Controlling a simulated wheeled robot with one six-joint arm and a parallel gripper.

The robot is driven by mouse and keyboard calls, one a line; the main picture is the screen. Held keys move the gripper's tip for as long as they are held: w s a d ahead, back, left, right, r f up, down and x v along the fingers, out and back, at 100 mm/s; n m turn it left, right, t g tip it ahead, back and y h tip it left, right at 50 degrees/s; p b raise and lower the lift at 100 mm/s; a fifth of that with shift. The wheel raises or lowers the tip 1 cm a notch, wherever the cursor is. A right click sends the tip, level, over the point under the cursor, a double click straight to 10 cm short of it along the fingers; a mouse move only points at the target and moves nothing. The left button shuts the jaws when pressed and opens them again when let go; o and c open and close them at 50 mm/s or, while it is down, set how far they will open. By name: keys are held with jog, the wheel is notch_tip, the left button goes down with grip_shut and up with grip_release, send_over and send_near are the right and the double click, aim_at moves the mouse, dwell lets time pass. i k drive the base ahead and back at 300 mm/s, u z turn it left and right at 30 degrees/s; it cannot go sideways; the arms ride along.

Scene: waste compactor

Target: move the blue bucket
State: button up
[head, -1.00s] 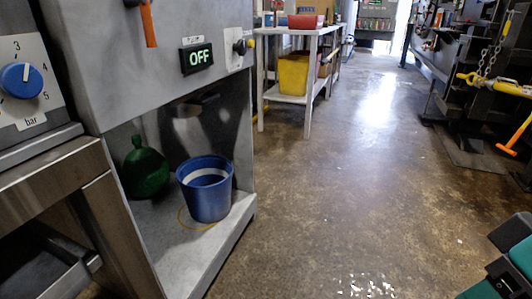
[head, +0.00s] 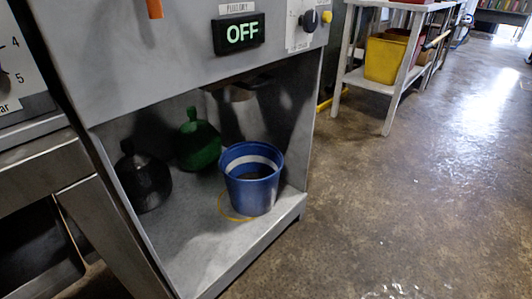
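The blue bucket (head: 252,185) stands upright in the open bay of the grey compactor (head: 160,75), near the bay's right side. It has a white band around its inside, below the rim. A yellow ring line (head: 222,208) on the bay floor shows partly around its base, mostly to the left. My gripper is not in view.
A green rounded vessel (head: 198,145) and a dark one (head: 143,180) stand left of the bucket. A lit "OFF" display (head: 240,33) and a dark knob (head: 310,20) are above. A shelf with a yellow bin (head: 385,58) stands behind right. The floor right is clear.

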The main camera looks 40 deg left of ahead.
aim_at(251, 171)
jog(key=u, duration=0.45)
jog(key=i, duration=0.6)
jog(key=u, duration=1.05)
jog(key=i, duration=0.25)
jog(key=u, duration=0.15)
